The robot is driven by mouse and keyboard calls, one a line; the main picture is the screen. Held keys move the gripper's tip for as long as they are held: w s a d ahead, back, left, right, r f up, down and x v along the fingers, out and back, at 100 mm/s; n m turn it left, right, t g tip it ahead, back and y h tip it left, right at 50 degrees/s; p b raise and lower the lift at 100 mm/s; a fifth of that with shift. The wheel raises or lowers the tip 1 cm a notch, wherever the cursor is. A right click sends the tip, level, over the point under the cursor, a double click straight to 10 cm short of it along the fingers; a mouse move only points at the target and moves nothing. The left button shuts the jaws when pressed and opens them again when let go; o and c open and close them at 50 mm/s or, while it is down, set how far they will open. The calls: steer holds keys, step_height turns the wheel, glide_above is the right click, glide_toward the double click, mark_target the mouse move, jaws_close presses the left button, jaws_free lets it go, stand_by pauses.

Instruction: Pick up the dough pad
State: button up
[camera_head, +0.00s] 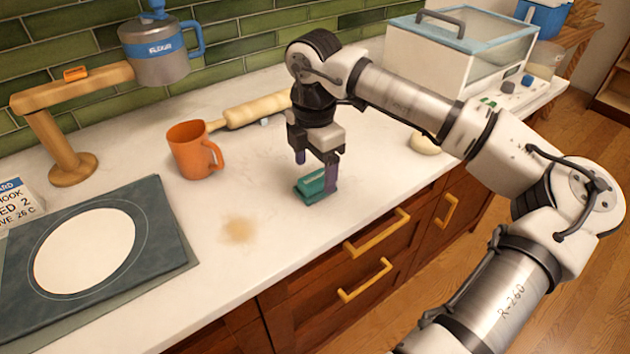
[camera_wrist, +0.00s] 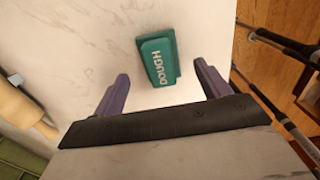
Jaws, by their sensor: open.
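The dough pad (camera_head: 312,186) is a small teal block near the front edge of the white counter. In the wrist view the pad (camera_wrist: 158,59) shows the word DOUGH on its top and lies flat. My gripper (camera_head: 316,174) is right above or around the pad in the head view. In the wrist view my gripper (camera_wrist: 162,82) is open, with one purple finger on each side and the pad between and a little beyond the fingertips. I cannot tell whether a finger touches it.
An orange mug (camera_head: 192,150) and a rolling pin (camera_head: 252,109) stand behind and left of my gripper. A brown stain (camera_head: 238,230) marks the counter. A dark mat (camera_head: 155,232) with a pale round sheet (camera_head: 84,250) lies left. A clear-lidded box (camera_head: 465,62) stands back right.

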mark_target(315, 178)
steer(key=shift+f+p, duration=0.4)
steer(key=shift+f, duration=1.45)
steer(key=c, duration=1)
steer(key=shift+c, duration=0.2)
steer(key=shift+r, duration=0.1)
step_height(315, 178, up, 28)
steer(key=b, duration=0.1)
steer(key=shift+b, duration=0.35)
